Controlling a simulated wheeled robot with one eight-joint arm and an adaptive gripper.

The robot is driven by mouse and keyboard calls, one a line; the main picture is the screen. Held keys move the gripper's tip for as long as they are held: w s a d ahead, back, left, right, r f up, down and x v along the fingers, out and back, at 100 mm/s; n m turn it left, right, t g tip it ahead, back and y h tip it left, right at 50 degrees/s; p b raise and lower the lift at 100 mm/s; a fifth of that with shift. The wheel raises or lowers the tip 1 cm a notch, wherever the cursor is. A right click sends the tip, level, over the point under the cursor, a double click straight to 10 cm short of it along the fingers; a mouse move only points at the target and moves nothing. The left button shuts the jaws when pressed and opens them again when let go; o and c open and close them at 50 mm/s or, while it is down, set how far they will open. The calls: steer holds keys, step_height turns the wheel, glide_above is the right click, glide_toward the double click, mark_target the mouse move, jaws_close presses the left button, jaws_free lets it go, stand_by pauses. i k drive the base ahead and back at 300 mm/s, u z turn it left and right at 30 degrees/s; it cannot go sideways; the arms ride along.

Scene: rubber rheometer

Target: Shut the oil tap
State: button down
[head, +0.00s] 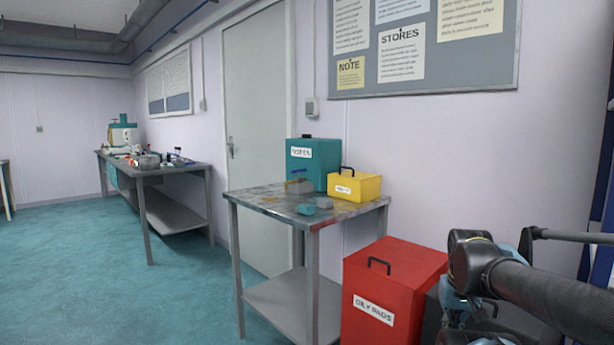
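I cannot make out an oil tap in the head view. A teal and white machine (122,135) stands on the far bench at the left, too small to show whether it has a tap. Part of my dark arm fills the lower right of the view, in front of the wall and beside the red bin. I cannot make out my gripper's fingers in this view.
A near metal table (260,203) holds a teal box (313,165), a yellow box (354,187) and small blocks. A red bin (393,290) labelled "OILY RAGS" stands right of it. The far bench (187,169) holds several small items. The teal floor (110,285) at left is clear.

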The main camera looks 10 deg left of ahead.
mark_target(293, 171)
steer(key=u, duration=0.05)
steer(key=k, duration=1.25)
steer(key=u, duration=0.7)
steer(key=i, duration=1)
steer(key=z, duration=0.05)
